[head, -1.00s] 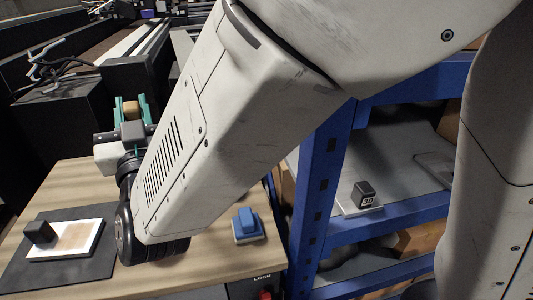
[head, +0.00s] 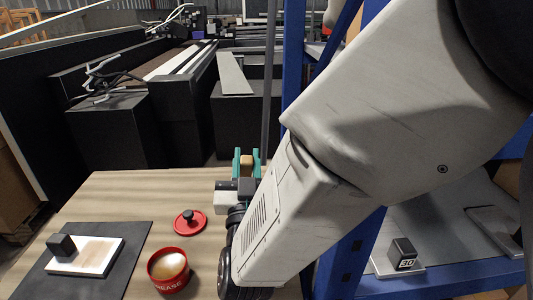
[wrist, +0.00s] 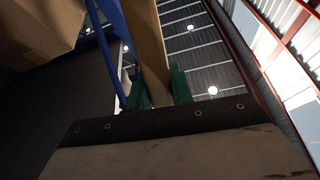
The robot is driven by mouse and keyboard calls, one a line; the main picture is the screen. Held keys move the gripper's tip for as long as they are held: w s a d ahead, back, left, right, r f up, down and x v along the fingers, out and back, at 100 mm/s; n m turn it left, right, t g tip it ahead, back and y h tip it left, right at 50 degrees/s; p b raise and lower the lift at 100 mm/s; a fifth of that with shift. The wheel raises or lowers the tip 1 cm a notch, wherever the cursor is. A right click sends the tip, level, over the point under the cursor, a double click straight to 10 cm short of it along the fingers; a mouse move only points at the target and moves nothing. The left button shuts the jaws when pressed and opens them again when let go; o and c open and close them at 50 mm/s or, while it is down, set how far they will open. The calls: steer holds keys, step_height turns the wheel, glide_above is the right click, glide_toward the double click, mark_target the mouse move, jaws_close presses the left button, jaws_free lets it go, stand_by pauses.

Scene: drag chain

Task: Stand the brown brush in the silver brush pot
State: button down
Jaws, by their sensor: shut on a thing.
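My gripper (head: 247,153) has green fingers and is raised over the far right part of the wooden table. It is shut on a tan-brown piece (head: 246,162), which I take to be the brown brush. In the wrist view its long flat shaft (wrist: 150,45) stands between the green fingers (wrist: 158,92) and runs up out of the picture. No bristles show in either view. I see no silver brush pot; my arm covers the right part of the table.
A red grease tin (head: 168,283) stands open on the wooden table (head: 120,190), with a red lid (head: 190,224) behind it. A dark mat (head: 120,258) bears a white slab with a black block (head: 61,245). A blue shelf (head: 450,278) stands at right.

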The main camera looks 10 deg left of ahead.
steer(key=shift+f, duration=0.8)
steer(key=shift+f, duration=0.6)
steer(key=c, duration=1.2)
jaws_free()
steer(key=shift+c, duration=0.2)
steer(key=shift+r, duration=0.6)
steer(key=v, duration=1.2)
